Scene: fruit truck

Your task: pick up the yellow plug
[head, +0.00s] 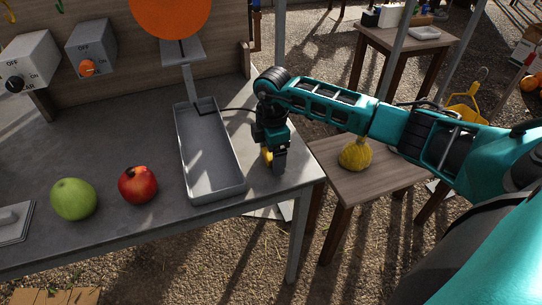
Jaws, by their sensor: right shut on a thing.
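The yellow plug (267,155) shows as a small yellow patch at my right gripper, near the right end of the grey table (115,150). My right gripper (278,160) points down and is shut on the plug; its fingers hide most of it. A black cable (238,109) runs from the gripper's left side over the grey tray. I cannot tell whether the plug touches the table top. My left gripper is not in view.
A long grey tray (241,189) lies just left of the gripper. A red apple (138,184) and a green apple (74,199) are further left. Two switch boxes (30,60) (92,46) are behind. A yellow fruit (355,154) sits on a wooden side table (345,184) at right.

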